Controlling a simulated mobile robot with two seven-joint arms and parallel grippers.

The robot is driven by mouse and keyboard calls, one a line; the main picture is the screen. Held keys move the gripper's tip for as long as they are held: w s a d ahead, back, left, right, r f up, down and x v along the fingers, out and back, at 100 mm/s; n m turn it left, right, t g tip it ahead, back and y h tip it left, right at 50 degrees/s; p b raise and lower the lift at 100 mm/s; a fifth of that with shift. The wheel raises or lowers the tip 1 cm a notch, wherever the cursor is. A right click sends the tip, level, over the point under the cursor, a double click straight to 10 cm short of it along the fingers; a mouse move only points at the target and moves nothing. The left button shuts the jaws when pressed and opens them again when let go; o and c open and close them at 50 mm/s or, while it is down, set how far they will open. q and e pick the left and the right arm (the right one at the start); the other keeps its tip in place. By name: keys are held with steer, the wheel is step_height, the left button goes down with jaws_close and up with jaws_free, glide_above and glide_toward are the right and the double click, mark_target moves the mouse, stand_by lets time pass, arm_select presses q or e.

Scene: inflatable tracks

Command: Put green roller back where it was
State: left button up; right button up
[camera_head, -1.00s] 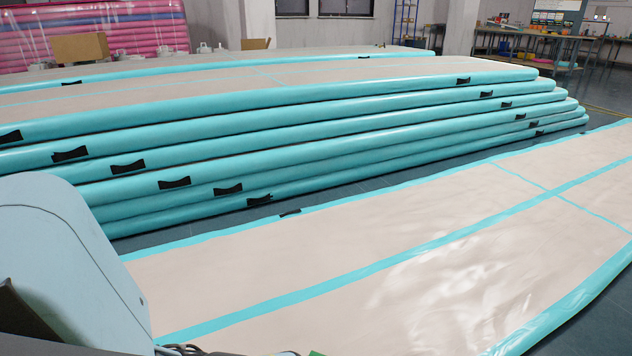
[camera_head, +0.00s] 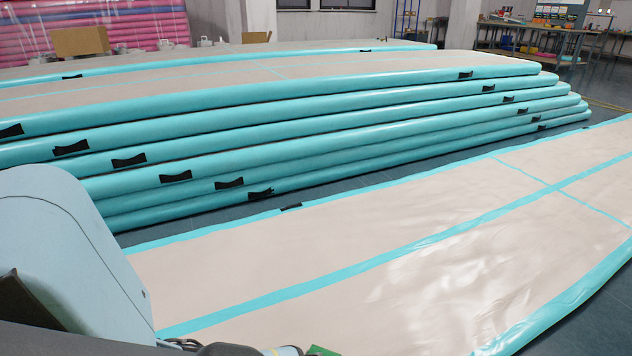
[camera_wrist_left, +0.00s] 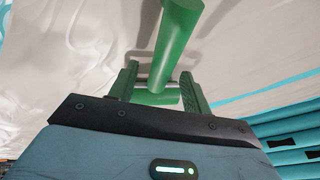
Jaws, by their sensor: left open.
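A pale mat surface lies behind the roller. In the head view, a small green piece shows at the bottom edge; I cannot tell whether it is the roller or a finger. My right gripper is not in view.
A flat beige and turquoise track (camera_head: 400,290) lies at the front right. A stack of inflated tracks (camera_head: 300,140) with black handles stands behind it. A cardboard box (camera_head: 80,42) and pink rolls (camera_head: 100,22) are at the back left. A workbench (camera_head: 535,30) stands far right.

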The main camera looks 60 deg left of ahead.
arm_select(q)
steer(key=p+v, duration=0.4)
steer(key=v, duration=0.3)
steer(key=shift+r, duration=0.2)
stand_by(0.5)
